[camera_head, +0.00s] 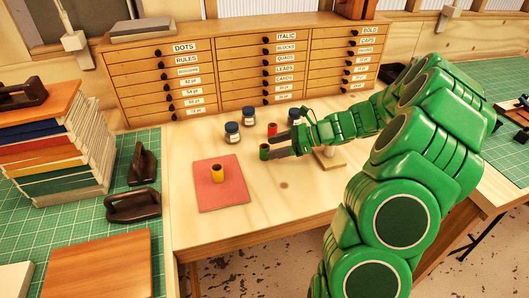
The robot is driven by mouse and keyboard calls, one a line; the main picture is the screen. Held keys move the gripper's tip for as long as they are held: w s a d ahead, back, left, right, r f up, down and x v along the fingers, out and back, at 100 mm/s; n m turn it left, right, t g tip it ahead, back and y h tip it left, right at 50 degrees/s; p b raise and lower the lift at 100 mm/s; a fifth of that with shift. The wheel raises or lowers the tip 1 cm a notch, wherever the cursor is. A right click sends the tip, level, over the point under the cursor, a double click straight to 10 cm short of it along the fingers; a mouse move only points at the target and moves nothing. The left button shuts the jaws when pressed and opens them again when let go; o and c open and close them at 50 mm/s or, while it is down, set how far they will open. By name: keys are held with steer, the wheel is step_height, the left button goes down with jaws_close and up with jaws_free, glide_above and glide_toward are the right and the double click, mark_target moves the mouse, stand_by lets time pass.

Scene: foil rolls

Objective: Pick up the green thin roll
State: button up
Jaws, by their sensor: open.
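The green thin roll (264,152) stands upright on the light wooden table (300,205). My gripper (273,146) is open, with its two grey fingers pointing left along the table. The fingertips are close to the green roll, at its right. I cannot tell whether the roll is between the fingers or touches one. A red roll (272,129) stands just behind the fingers, partly hidden by them. A yellow roll (217,173) stands upright on a pink mat (220,198) to the left.
Several dark blue jars, such as one at the left (232,132), stand behind the rolls. A wooden drawer cabinet (250,75) closes off the back. A small wooden stand (329,158) is under my wrist. Dark-handled tools (133,206) lie at the left. The table front is clear.

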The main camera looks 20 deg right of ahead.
mark_target(261, 146)
steer(key=shift+w+x, duration=0.15)
steer(key=shift+x, duration=1.2)
steer(key=shift+w+x, duration=0.15)
steer(key=shift+x, duration=1.2)
steer(key=shift+d, duration=0.15)
steer(key=c, duration=1)
steer(key=shift+c, duration=0.2)
steer(key=shift+r, duration=0.6)
step_height(261, 146, up, 3)
steer(key=shift+s+f, duration=0.2)
steer(key=shift+f, duration=0.05)
steer(key=s+a+r, duration=0.1)
steer(key=s+r, duration=0.8)
steer(key=s, duration=0.4)
steer(key=shift+s, duration=0.3)
